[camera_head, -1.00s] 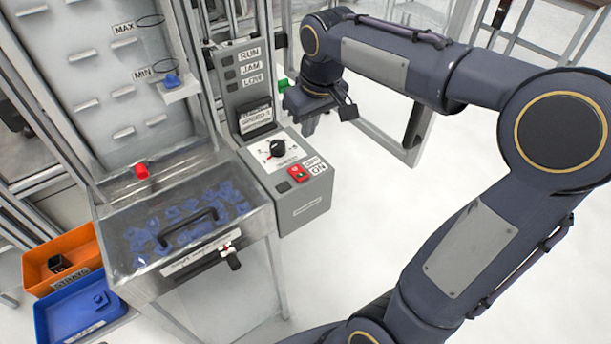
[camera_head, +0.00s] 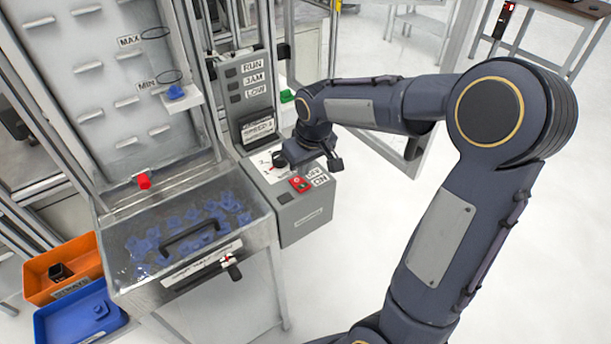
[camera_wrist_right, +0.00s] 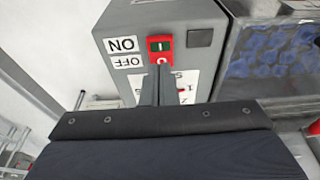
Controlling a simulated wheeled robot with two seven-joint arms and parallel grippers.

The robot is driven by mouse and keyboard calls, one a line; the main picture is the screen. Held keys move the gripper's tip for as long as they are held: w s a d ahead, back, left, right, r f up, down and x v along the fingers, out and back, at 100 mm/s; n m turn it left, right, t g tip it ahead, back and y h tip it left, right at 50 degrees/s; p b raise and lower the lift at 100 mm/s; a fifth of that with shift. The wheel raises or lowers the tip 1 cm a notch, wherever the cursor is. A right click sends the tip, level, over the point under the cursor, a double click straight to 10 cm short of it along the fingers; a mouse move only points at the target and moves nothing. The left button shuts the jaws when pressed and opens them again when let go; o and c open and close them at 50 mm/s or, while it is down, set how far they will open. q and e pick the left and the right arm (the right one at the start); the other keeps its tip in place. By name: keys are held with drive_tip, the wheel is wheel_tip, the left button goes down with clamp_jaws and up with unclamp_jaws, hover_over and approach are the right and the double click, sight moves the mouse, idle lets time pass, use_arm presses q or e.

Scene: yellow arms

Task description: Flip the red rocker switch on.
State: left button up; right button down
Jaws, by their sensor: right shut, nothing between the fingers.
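The red rocker switch (camera_head: 300,183) sits on the top face of the grey control box (camera_head: 308,213), beside the OFF and ON labels. In the right wrist view the switch (camera_wrist_right: 152,46) shows a dark green part marked I and a red part marked O. The red part is partly behind my fingertips. Its tilt is too small to tell. My right gripper (camera_wrist_right: 157,78) is shut and empty, with its fingertips at the O end of the switch; I cannot tell whether they touch. My right gripper's body (camera_head: 308,155) hangs over the box beside the switch. My left gripper is not in view.
A black knob (camera_head: 279,160) on a white dial plate is close to my right gripper. A clear-lidded hopper (camera_head: 190,245) with blue parts stands left of the box. Orange (camera_head: 85,262) and blue (camera_head: 48,325) bins are at lower left. The floor to the right is open.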

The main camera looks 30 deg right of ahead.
sight(304, 186)
drive_tip(key=shift+s+f, duration=0.15)
drive_tip(key=shift+f, duration=0.65)
drive_tip(key=shift+s+f, duration=0.1)
drive_tip(key=shift+f, duration=0.7)
drive_tip(key=shift+s+f+b, duration=0.25)
drive_tip(key=shift+f+b, duration=0.65)
drive_tip(key=shift+b, duration=0.3)
drive_tip(key=shift+r+p, duration=0.45)
drive_tip(key=shift+p, duration=0.05)
drive_tip(key=shift+w, duration=0.15)
drive_tip(key=shift+w+r+p, duration=0.35)
drive_tip(key=shift+w+p, duration=0.05)
drive_tip(key=shift+w, duration=0.2)
drive_tip(key=shift+r, duration=0.1)
